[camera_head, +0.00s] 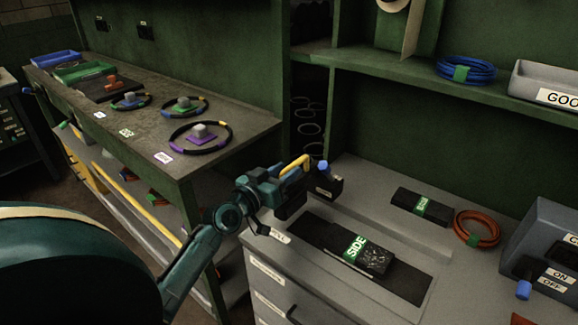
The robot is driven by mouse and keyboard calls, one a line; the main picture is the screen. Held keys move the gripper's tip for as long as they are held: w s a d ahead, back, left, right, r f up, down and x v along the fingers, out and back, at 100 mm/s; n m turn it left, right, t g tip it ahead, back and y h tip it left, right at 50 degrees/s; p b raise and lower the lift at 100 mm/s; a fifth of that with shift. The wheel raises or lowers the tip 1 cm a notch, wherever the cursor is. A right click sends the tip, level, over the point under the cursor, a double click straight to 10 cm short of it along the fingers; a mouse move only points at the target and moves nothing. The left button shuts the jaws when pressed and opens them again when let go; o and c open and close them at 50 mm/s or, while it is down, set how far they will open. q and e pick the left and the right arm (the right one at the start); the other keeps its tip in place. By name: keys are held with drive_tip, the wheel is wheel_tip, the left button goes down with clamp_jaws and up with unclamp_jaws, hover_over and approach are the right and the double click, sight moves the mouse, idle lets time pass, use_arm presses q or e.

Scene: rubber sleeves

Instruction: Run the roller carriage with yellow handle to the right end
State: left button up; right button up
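The yellow handle (295,164) stands near the left end of the grey bench top, beside a black block with a blue knob (322,166). I take these as parts of the roller carriage; its body is mostly hidden behind my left gripper. My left gripper (289,198) is at the handle and overlaps it in the picture. Its fingertips are not clear, so I cannot tell whether they hold the handle. A black sleeve (375,262) with a green "SIDE" label lies on a dark strip (408,284) in front. My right gripper is out of view.
On the bench to the right are a second black piece with a green band (408,200), an orange cable coil (477,229) and a grey box with a blue knob (545,240). A shelf holds a blue coil (483,70) and a grey bin (545,76). A left-hand table (145,135) holds rings.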

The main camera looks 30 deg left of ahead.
use_arm(q)
drive_tip(key=shift+w+d, duration=0.1)
drive_tip(key=shift+w, duration=0.9)
clamp_jaws()
